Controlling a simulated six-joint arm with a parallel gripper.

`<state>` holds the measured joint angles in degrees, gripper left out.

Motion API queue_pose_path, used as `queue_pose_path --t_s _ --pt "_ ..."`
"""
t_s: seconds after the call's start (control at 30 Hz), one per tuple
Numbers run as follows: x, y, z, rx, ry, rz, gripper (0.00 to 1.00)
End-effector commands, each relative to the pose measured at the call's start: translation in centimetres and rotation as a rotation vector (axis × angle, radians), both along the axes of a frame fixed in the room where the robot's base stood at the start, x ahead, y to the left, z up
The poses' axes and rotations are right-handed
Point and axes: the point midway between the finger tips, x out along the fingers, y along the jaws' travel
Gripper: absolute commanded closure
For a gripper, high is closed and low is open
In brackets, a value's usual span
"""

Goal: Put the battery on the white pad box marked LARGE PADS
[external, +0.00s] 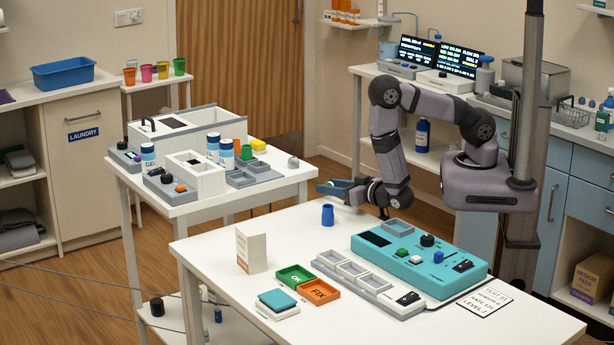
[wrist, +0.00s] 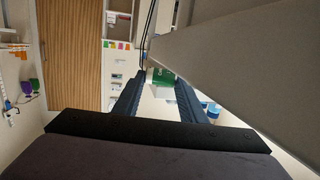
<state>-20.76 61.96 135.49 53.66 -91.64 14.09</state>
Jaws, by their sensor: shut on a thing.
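My gripper (external: 331,186) is raised over the far edge of the white table, its fingers pointing left. It is shut on the battery (wrist: 163,76), which shows as a small green block with white marks between the fingertips in the wrist view. In the external view the battery is mostly hidden by the fingers. A white box (external: 251,250) with small orange print stands upright on the left part of the table, apart from my gripper and nearer the camera. Its print is too small to read; its top looks clear.
A blue cup (external: 328,214) stands below my gripper. Green (external: 295,275) and orange (external: 319,290) trays, a grey tray row and a teal device (external: 420,257) occupy the table's front and right. A large pale surface (wrist: 235,65) fills the wrist view's upper right; I cannot identify it.

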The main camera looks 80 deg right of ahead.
Motion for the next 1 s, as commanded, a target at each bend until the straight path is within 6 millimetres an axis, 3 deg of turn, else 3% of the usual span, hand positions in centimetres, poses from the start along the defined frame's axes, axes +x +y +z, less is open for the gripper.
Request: queue_pose_path --t_s 0.67,0.7,0.73,1.0 --pt "0.0 0.0 -1.7 0.000 -0.001 0.000 0.85" --pt "0.0 0.0 -1.5 0.000 -0.001 0.000 0.53" --pt "0.0 0.0 -1.5 0.000 -0.001 0.000 0.46" --pt "0.0 0.0 -1.5 0.000 -0.001 0.000 0.43"
